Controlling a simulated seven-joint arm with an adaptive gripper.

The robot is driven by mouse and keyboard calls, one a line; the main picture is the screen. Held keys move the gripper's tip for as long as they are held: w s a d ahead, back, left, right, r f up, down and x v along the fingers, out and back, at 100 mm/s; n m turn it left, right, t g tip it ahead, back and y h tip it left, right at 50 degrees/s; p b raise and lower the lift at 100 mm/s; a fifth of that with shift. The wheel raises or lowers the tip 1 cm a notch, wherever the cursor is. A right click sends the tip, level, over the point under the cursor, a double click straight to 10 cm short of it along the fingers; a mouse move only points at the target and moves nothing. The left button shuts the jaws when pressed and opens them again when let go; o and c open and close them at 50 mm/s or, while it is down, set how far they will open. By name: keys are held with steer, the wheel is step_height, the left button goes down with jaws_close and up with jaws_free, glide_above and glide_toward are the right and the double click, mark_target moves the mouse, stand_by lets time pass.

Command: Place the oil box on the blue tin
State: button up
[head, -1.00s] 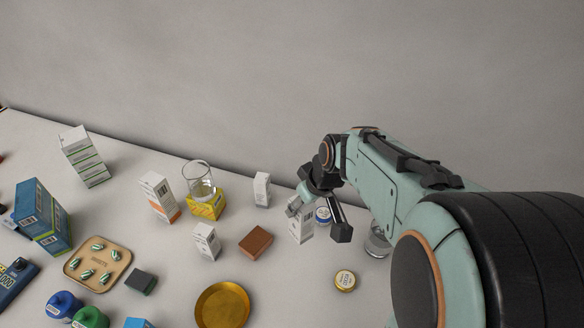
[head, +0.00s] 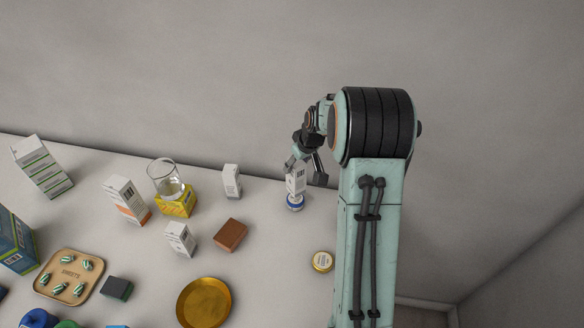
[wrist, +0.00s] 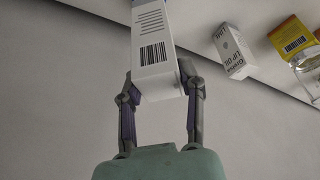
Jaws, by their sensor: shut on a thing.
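The white box with grey print, taken as the oil box (head: 296,183), is held upright by my gripper (head: 305,168). In the wrist view the box (wrist: 155,50) shows a barcode and lines of text, with a finger on each side. The blue tin (head: 295,203), a small round tin with a blue side and white on it, stands on the counter directly below the box in the head view. The box's lower end overlaps the tin's top there; I cannot tell whether they touch.
A white lip oil box (head: 232,181) stands to the left. A brown block (head: 230,235), a gold dish (head: 204,303) and a small gold-lidded tin (head: 322,261) lie nearer. A glass beaker stands on a yellow box (head: 177,203). The counter around the blue tin is clear.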

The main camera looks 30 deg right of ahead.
steer(key=shift+w+d+f, duration=0.1)
steer(key=shift+w+f, duration=0.1)
steer(key=shift+f, duration=1.65)
steer(key=shift+f, duration=0.2)
steer(key=o, duration=1.1)
steer(key=shift+o, duration=0.2)
steer(key=shift+r, duration=0.1)
